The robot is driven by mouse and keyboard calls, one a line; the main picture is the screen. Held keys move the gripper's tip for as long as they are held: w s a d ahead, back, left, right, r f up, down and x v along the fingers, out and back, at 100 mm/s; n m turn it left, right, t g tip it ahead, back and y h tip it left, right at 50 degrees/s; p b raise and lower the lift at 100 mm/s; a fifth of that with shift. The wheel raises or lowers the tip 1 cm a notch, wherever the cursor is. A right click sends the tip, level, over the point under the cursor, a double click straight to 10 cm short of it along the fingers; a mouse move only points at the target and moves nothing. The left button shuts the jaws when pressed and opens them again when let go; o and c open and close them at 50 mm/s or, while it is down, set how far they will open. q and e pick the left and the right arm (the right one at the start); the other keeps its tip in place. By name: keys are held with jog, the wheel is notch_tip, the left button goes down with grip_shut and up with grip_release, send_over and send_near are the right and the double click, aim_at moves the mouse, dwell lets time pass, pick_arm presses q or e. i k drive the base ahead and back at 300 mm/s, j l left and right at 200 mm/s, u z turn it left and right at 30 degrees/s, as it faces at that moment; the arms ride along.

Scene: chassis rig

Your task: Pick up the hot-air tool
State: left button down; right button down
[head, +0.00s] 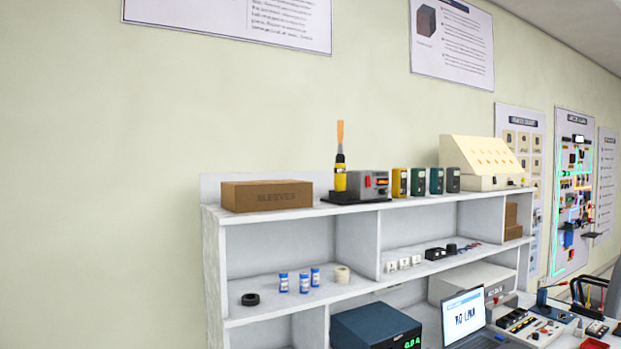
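An upright yellow and black tool with a long orange tip (340,165), which looks like the hot-air tool, stands on the top of the white shelf unit. It stands at the left end of a black base (345,198), next to a grey control box (368,184) with red and orange details. Whether it rests in a holder is too small to tell. Neither of my grippers shows in the head view.
The white shelf unit (300,221) stands against the wall. A brown SLEEVES box (266,195) is left of the tool; several small coloured units (418,181) and a cream sloped console (482,160) are right. A laptop (465,316) and bench items are at lower right.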

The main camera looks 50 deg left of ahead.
aim_at(340, 168)
jog(key=u, duration=1.4)
jog(key=i+l+u, duration=0.1)
jog(key=l, duration=0.6)
jog(key=i+l+u, duration=0.1)
jog(key=l, duration=0.6)
jog(key=i+l+u, duration=0.15)
jog(key=l, duration=0.55)
jog(key=i+l+u, duration=0.1)
jog(key=l, duration=0.65)
jog(key=i, duration=0.05)
